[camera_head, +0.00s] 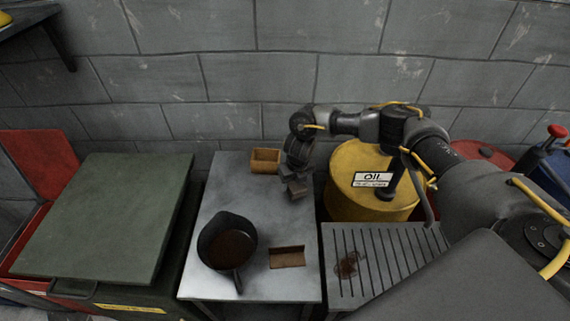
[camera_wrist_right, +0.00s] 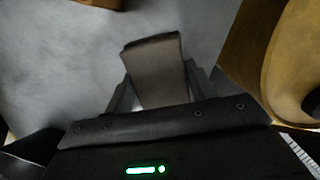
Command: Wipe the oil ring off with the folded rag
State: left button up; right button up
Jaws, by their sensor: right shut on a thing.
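My right gripper (camera_head: 297,188) is over the back right part of the grey metal table, beside the yellow oil drum. In the right wrist view its fingers (camera_wrist_right: 155,90) are shut on a flat grey-brown piece, which looks like the folded rag (camera_wrist_right: 152,65). In the head view the rag is hard to tell from the dark fingers. A brown oil stain (camera_head: 347,266), likely the oil ring, lies on the slatted metal top, nearer than the gripper and to its right. Its ring shape is not clear. My left gripper is not in view.
The metal table (camera_head: 222,185) holds a dark pan of brown liquid (camera_head: 228,247), a shallow brown tray (camera_head: 287,257) and a small wooden box (camera_head: 265,161). The yellow drum (camera_head: 350,200) stands behind the slatted top (camera_head: 385,245). A green lid (camera_head: 110,215) is at left.

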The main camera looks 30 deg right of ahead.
notch_tip(320, 180, up, 4)
jog(key=shift+s+r+p, duration=0.15)
jog(key=shift+p, duration=0.75)
jog(key=shift+r+p, duration=0.55)
jog(key=shift+r, duration=0.05)
jog(key=shift+r+p, duration=0.75)
jog(key=shift+r, duration=0.3)
